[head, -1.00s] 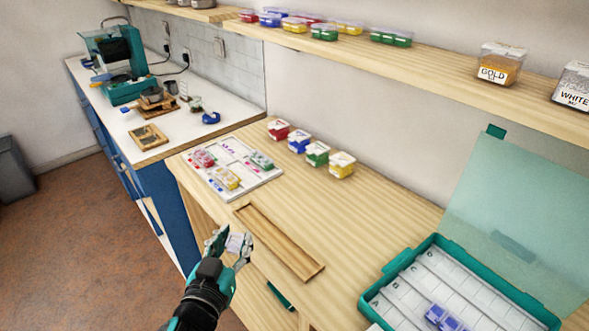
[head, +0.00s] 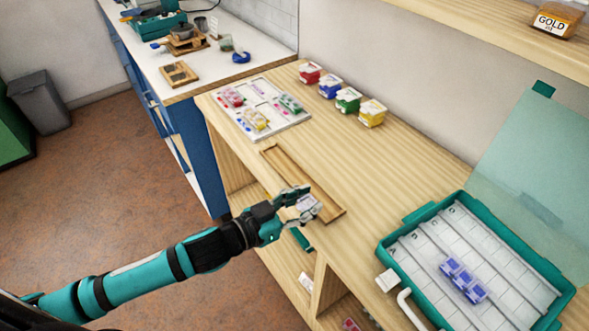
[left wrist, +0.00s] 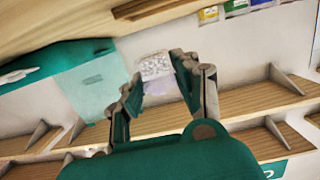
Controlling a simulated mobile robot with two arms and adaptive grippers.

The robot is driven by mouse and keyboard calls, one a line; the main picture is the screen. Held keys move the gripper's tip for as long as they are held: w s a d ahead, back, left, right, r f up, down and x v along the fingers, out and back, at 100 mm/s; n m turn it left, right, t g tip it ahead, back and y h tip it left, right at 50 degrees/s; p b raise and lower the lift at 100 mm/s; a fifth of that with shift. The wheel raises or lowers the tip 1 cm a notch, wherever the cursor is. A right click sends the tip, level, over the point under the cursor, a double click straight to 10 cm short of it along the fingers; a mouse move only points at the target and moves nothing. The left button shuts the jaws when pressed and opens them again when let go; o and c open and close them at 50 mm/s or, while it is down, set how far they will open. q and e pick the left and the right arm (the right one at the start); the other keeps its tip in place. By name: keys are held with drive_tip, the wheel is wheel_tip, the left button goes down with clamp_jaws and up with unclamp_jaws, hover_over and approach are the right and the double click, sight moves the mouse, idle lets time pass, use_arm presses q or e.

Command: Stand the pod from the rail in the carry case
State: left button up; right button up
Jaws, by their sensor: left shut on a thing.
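My left gripper (head: 308,205) is shut on a small clear pod with whitish contents (head: 304,207). It holds the pod above the right end of the wooden rail (head: 285,172), left of the case. The pod (left wrist: 155,66) also shows between the fingertips in the left wrist view. The visible part of the rail is empty. The teal carry case (head: 398,262) stands open at the right of the bench, its clear lid (head: 535,180) raised behind. Its white inside has lettered rows, and blue pods (head: 463,280) stand in a middle row. My right gripper is not in view.
A white board (head: 272,88) with colored pods lies at the far left of the bench. Red, blue, green and yellow boxes (head: 347,100) stand along the wall. A white curved piece (head: 408,308) is at the case's near side. The bench between rail and case is clear.

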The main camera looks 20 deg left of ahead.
use_arm(q)
drive_tip(key=p, duration=0.2)
hover_over(293, 174)
drive_tip(key=s, duration=0.1)
drive_tip(key=shift+s+d+f, duration=0.15)
drive_tip(key=shift+d+f, duration=0.25)
drive_tip(key=shift+f, duration=0.15)
drive_tip(key=f, duration=0.1)
drive_tip(key=w+f+p, duration=0.1)
drive_tip(key=f, duration=0.1)
drive_tip(key=shift+w+a+p, duration=0.25)
drive_tip(key=shift+a+p, duration=0.05)
drive_tip(key=shift+a, duration=0.05)
drive_tip(key=shift+s+f, duration=0.1)
drive_tip(key=shift+f, duration=0.05)
drive_tip(key=shift+f, duration=0.2)
drive_tip(key=o, duration=0.9)
